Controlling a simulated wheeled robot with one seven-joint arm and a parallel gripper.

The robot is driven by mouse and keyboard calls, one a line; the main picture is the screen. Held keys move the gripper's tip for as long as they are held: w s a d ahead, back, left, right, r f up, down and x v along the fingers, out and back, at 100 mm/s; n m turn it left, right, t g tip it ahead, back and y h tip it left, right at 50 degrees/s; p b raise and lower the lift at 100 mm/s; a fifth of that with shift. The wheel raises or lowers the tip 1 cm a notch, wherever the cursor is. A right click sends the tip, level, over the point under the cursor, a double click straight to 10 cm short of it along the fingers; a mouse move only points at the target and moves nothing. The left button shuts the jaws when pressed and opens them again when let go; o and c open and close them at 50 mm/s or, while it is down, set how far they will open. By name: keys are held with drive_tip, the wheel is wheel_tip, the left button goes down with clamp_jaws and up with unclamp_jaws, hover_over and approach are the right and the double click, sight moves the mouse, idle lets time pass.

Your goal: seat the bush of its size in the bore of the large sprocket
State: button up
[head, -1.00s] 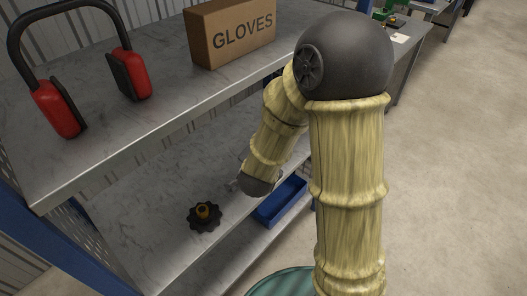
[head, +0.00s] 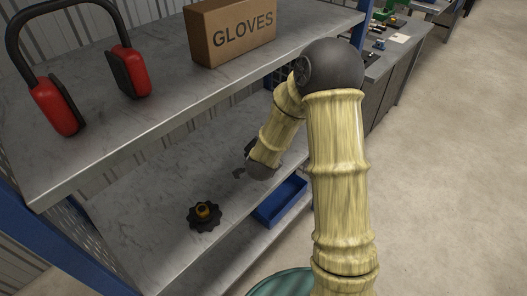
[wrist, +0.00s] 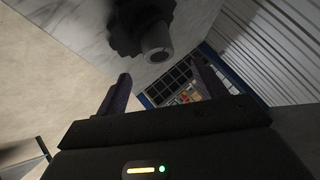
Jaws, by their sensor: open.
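A dark toothed sprocket (head: 205,218) lies on the lower shelf in the head view. In the head view my gripper is mostly hidden behind my arm, up and right of the sprocket.
The upper shelf (head: 160,95) overhangs at the back, with red ear defenders (head: 58,105) and a GLOVES box (head: 231,30). The lower shelf around the sprocket is clear.

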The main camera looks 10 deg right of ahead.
drive_tip(key=shift+x, duration=2.6)
drive_tip(key=shift+f, duration=0.1)
drive_tip(key=shift+s, duration=0.1)
drive_tip(key=c, duration=1.3)
wheel_tip(320, 180, up, 10)
drive_tip(key=p, duration=0.1)
